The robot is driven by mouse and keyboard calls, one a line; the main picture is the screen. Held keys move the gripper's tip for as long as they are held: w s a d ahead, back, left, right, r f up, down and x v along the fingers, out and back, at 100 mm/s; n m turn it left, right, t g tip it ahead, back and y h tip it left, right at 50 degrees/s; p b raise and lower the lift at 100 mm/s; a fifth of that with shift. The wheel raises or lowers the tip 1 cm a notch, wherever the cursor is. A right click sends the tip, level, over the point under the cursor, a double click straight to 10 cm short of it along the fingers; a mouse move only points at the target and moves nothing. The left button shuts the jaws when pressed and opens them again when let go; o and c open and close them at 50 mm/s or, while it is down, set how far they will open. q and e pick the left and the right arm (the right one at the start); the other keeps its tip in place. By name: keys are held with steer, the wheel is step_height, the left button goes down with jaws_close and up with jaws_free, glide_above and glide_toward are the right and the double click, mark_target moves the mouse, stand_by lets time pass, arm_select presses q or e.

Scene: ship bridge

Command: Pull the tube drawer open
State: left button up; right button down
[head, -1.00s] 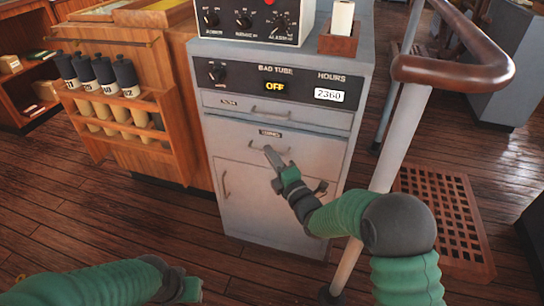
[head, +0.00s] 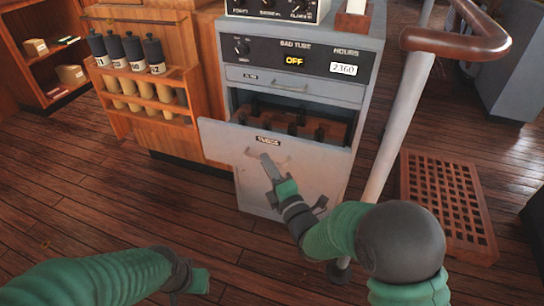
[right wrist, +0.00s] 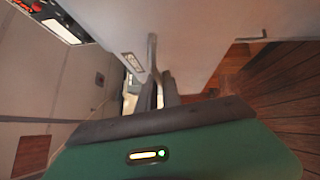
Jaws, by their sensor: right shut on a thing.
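The tube drawer (head: 222,140) is pulled out of the grey cabinet (head: 350,100), and its labelled front faces me. Its inside shows a brown wooden rack with dark parts. My right gripper (head: 267,160) is shut on the drawer handle (head: 283,160) at the front panel. In the right wrist view the fingers (right wrist: 161,85) are at the handle (right wrist: 152,52), beside the drawer front (right wrist: 200,35). My left gripper (head: 190,278) is low at the left, over the floor and away from the cabinet; its fingers do not show clearly.
A wooden rack (head: 150,85) with several dark-capped tubes stands left of the cabinet. A white pole (head: 395,130) with a wooden rail (head: 455,45) stands close on the right. A wooden grating (head: 440,195) lies behind it. The floor in front is clear.

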steer(key=s+a, duration=0.3)
steer(key=s, duration=0.7)
steer(key=shift+a+f+b, duration=0.15)
steer(key=shift+f+b, duration=0.15)
steer(key=shift+f, duration=0.1)
steer(key=shift+s+a, duration=0.1)
steer(key=c, duration=1.5)
jaws_free()
steer(key=shift+r, duration=0.1)
steer(key=shift+c, duration=0.2)
steer(key=shift+r, duration=0.1)
steer(key=p+v, duration=0.7)
steer(key=p, duration=0.3)
steer(key=shift+s+d, duration=0.15)
steer(key=shift+d, duration=0.1)
